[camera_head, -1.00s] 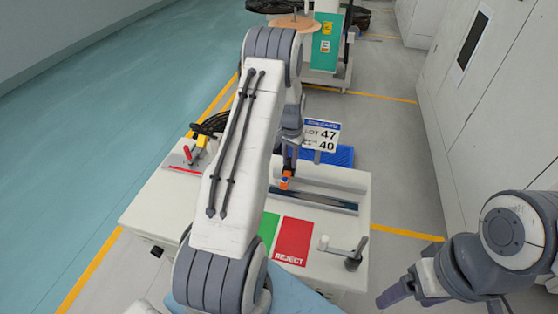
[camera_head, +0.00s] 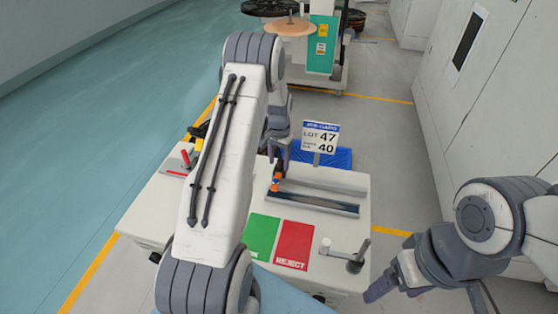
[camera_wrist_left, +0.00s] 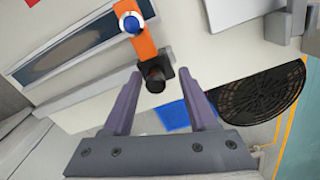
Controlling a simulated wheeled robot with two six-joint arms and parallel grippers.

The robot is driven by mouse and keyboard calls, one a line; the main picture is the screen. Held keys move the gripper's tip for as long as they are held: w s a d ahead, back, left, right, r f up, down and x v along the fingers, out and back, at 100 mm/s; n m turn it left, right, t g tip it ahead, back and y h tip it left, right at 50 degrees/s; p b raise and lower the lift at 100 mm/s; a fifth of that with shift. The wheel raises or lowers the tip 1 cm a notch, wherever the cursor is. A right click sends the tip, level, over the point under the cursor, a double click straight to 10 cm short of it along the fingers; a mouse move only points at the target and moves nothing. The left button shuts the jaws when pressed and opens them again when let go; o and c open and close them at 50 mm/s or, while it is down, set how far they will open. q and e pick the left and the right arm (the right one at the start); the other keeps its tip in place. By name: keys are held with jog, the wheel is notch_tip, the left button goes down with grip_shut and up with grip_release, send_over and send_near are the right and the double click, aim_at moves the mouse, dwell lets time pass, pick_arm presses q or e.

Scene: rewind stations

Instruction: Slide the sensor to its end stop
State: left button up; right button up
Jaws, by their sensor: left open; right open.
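The sensor (camera_head: 276,183) is an orange bracket with a blue knob, near the left end of the long slotted rail (camera_head: 325,207) on the white station top. In the left wrist view the orange bracket (camera_wrist_left: 145,45) has a black round end piece between or just beyond my fingertips. My left gripper (camera_head: 279,153) is open above and behind the sensor. Its two fingers (camera_wrist_left: 162,90) stand on either side of the black piece, with gaps visible; I cannot tell whether a finger touches it. My right gripper (camera_head: 426,300) is open and empty, off the station's right front.
A green pad (camera_head: 262,236) and a red REJECT pad (camera_head: 294,245) lie in front of the rail. A crank handle (camera_head: 345,255) stands at the right front corner. A lot sign (camera_head: 320,138) and blue bin (camera_head: 335,157) are behind.

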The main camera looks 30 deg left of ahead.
pick_arm(q)
notch_tip(320, 180, up, 10)
jog(key=b, duration=0.2)
jog(key=shift+r, duration=0.2)
dwell(0.4)
jog(key=s+d+r+m, duration=0.1)
jog(key=s+d+r, duration=0.25)
jog(key=d, duration=0.45)
jog(key=s+d+r+m, duration=0.2)
jog(key=s+d, duration=0.2)
jog(key=d, duration=0.4)
jog(key=s+d+r+m, duration=0.1)
jog(key=s+d+r, duration=0.2)
jog(key=d, duration=0.5)
jog(key=s+d+m, duration=0.1)
jog(key=s+d, duration=0.2)
jog(key=s, duration=0.8)
jog(key=s+d+m+h, duration=0.1)
jog(key=s+d+m, duration=0.1)
jog(key=s, duration=0.9)
jog(key=shift+d+r, duration=0.25)
jog(key=shift+d, duration=0.65)
jog(key=shift+w, duration=0.1)
